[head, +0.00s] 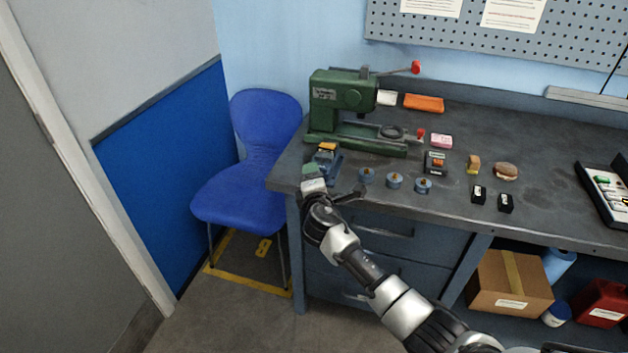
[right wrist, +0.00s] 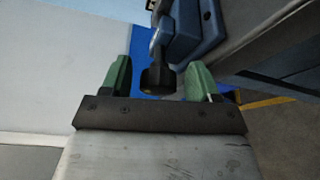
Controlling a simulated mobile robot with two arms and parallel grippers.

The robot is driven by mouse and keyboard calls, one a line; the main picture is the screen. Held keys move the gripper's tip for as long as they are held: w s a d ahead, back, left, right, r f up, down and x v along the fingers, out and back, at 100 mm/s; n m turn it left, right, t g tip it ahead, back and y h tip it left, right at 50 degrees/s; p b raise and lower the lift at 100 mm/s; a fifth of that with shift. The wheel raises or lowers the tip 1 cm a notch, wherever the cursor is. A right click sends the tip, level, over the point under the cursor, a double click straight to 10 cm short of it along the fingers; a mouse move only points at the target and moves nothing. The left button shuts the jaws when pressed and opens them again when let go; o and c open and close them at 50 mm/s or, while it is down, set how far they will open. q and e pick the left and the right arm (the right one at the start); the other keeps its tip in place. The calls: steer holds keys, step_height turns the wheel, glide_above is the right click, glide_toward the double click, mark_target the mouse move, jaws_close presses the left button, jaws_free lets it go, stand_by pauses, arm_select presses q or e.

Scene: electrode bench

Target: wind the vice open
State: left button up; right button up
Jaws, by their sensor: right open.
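The blue vice (head: 328,163) stands at the left front corner of the grey bench, with a small orange-topped piece (head: 327,147) at its top. My right gripper (head: 311,170) is at the vice's front left side, partly covering it in the head view. In the right wrist view its green fingers (right wrist: 159,80) are apart. A dark handle end (right wrist: 158,78) lies in the gap between them, with space on both sides. Behind it shows the vice's blue body (right wrist: 200,30). How far the jaws of the vice are apart cannot be told. My left gripper is not in view.
A green press (head: 335,95) with a red-knobbed lever stands behind the vice. Several blue round pieces (head: 394,181) lie just to its right. A blue chair (head: 262,140) stands left of the bench. The bench front right of the middle has free room.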

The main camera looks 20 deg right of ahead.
steer(key=v, duration=1.1)
steer(key=shift+w+f, duration=0.1)
steer(key=shift+f, duration=0.05)
steer(key=s+d+f+m+g+y, duration=0.1)
steer(key=s+f+m+g, duration=0.2)
steer(key=f, duration=0.8)
steer(key=s+d+f+m+g, duration=0.1)
steer(key=s+f+g, duration=0.1)
steer(key=s+f, duration=0.65)
steer(key=s+d+f+m+g+y, duration=0.1)
steer(key=s+f+m+g, duration=0.15)
steer(key=f, duration=1.05)
steer(key=s+d+f+m+g, duration=0.1)
steer(key=s+f, duration=0.5)
steer(key=s, duration=0.6)
steer(key=s+f+m+g+y, duration=0.1)
steer(key=s+f+m+g, duration=0.3)
steer(key=s, duration=0.8)
steer(key=s+d+f+m+g, duration=0.1)
steer(key=s+f+m+g, duration=0.2)
steer(key=s+f, duration=0.5)
steer(key=s+m, duration=0.1)
steer(key=s, duration=0.3)
steer(key=shift+s+d+f, duration=0.3)
steer(key=shift+d+f, duration=0.05)
